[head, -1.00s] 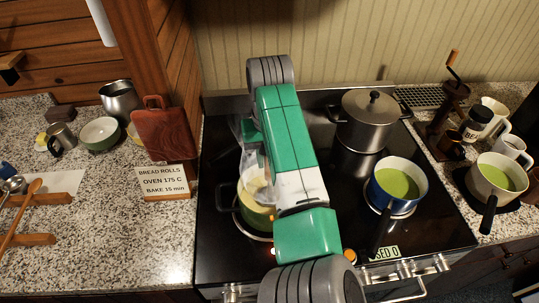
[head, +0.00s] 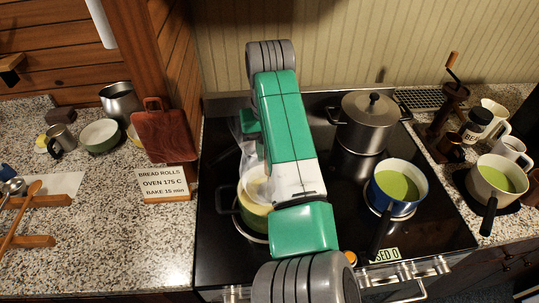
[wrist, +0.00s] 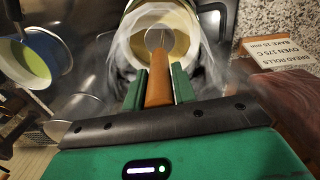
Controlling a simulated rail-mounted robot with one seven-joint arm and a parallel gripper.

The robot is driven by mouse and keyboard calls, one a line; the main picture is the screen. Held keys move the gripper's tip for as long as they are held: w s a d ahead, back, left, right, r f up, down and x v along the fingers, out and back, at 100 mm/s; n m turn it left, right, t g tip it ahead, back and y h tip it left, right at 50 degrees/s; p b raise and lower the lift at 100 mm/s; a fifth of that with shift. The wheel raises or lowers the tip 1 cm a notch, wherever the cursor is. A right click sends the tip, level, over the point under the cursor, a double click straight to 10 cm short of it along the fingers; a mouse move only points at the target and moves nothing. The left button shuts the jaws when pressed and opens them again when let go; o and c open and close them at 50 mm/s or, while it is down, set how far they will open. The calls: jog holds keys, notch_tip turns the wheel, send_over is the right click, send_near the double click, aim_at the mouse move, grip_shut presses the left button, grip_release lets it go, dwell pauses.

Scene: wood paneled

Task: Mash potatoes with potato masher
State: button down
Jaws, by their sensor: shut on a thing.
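My gripper (wrist: 158,88) is shut on the orange-brown wooden handle of the potato masher (wrist: 158,75) in the wrist view. The masher's metal end reaches into a pot (wrist: 196,38) with pale yellow contents, the potatoes (wrist: 172,38). Whether the masher's end touches the potatoes I cannot tell. In the head view the pot (head: 256,222) stands on the front left of the stove, partly hidden by my green and white arm. The gripper and masher are mostly hidden there by the arm and whitish haze over the pot.
A blue pan of green soup (head: 397,187) stands right of the arm, its handle toward the front. A lidded steel pot (head: 367,122) is behind it. A recipe card (head: 163,184) and red-brown cutting board (head: 165,133) stand on the counter left of the stove.

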jog(key=shift+r, duration=1.95)
jog(key=shift+r, duration=2.5)
jog(key=shift+f+b, duration=1.35)
jog(key=shift+f, duration=4.65)
